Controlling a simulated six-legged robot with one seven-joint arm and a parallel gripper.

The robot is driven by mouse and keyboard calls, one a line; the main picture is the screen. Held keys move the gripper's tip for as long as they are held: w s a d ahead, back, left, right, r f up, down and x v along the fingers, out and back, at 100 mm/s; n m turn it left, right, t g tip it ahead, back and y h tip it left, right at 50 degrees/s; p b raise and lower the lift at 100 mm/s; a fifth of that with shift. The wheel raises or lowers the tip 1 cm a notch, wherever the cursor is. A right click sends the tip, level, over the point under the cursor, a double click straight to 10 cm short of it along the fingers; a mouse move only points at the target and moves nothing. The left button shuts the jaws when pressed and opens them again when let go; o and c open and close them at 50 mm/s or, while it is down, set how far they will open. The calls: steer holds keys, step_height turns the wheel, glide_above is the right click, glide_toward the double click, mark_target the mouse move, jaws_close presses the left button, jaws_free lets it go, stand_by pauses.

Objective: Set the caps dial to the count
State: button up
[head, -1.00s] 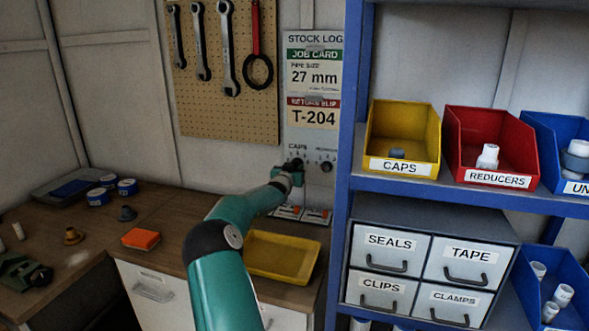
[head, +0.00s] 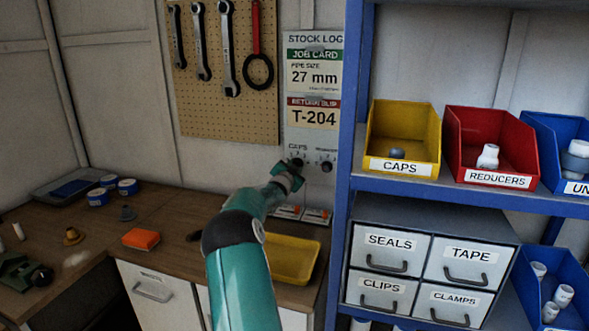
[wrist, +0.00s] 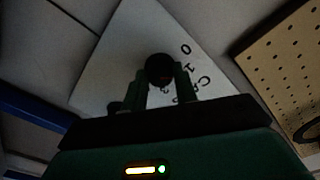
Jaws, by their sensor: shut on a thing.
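The caps dial is a dark round knob (head: 297,162) on the stock log board (head: 309,135), under the word CAPS. In the wrist view the dark knob (wrist: 159,68) sits between the two fingers of my gripper (wrist: 162,80). My gripper (head: 292,170) is shut on the knob at the board. Digits such as 0 and 1 show on the panel to the right of the knob in the wrist view; others are partly hidden by a finger. I cannot tell where the pointer stands. The yellow CAPS bin (head: 428,145) on the shelf shows one grey cap (head: 397,153).
A second dial (head: 326,166) sits just right of the caps dial. The blue shelf post (head: 348,150) stands close on the right. A yellow tray (head: 290,260) lies on the bench below my arm. Wrenches hang on the pegboard (head: 250,115).

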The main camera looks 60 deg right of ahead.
steer(key=shift+m, duration=0.6)
steer(key=o, duration=1)
steer(key=shift+a, duration=0.1)
steer(key=a, duration=0.4)
steer(key=s+a, duration=0.1)
steer(key=a, duration=0.4)
steer(key=s+a, duration=0.1)
steer(key=a, duration=0.3)
steer(key=shift+a, duration=0.25)
